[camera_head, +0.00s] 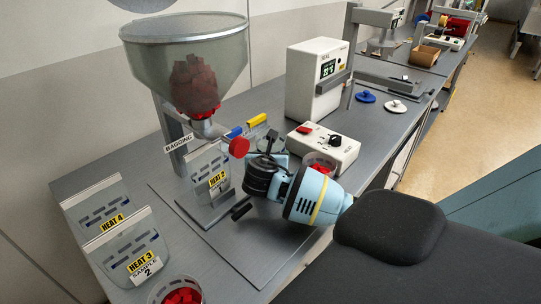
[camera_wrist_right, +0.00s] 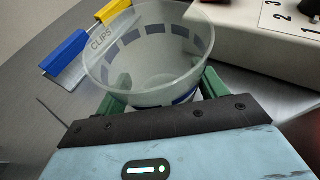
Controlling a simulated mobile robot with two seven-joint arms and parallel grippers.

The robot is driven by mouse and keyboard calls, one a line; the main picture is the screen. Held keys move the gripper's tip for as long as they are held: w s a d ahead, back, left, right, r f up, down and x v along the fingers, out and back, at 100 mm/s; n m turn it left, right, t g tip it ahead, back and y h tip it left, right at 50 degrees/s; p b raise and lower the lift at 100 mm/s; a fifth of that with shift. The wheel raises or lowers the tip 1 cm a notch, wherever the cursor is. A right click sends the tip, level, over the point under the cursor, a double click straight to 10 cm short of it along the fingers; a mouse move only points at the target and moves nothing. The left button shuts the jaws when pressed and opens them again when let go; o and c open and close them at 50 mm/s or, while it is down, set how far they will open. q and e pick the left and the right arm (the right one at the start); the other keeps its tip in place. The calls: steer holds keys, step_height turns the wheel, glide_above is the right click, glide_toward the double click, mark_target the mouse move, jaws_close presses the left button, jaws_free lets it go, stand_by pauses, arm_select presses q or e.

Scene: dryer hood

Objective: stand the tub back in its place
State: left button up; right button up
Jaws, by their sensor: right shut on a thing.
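The tub (camera_wrist_right: 150,65) is a clear, whitish, round container with a row of dark marks under its rim. It looks empty in the right wrist view. My right gripper (camera_wrist_right: 155,92) is shut on it, with green fingers at both sides of the wall. In the head view my right gripper (camera_head: 268,150) is over the bench, left of the white switch box, and hides most of the tub. I cannot tell whether the tub touches the bench. My left gripper is not in view.
A hopper (camera_head: 188,60) of red pieces stands at the back left, its red knob (camera_head: 239,147) near my gripper. Blue and yellow clips (camera_head: 245,126) lie close by. The switch box (camera_head: 323,146) and a red-filled tub (camera_head: 319,164) are to the right. Labelled bags (camera_head: 128,250) stand left.

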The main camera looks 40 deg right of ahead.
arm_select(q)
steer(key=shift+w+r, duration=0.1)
arm_select(e)
steer(key=o, duration=1.1)
steer(key=shift+f, duration=0.1)
steer(key=shift+o, duration=0.2)
steer(key=shift+a+r, duration=0.15)
steer(key=shift+r, duration=0.05)
steer(key=p+v, duration=0.1)
steer(key=v, duration=0.9)
steer(key=shift+s+r+p, duration=0.1)
steer(key=shift+p, duration=0.25)
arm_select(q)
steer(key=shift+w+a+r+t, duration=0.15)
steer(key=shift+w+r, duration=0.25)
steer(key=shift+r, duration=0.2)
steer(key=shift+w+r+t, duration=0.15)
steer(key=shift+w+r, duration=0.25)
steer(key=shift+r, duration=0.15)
arm_select(e)
steer(key=shift+v, duration=0.8)
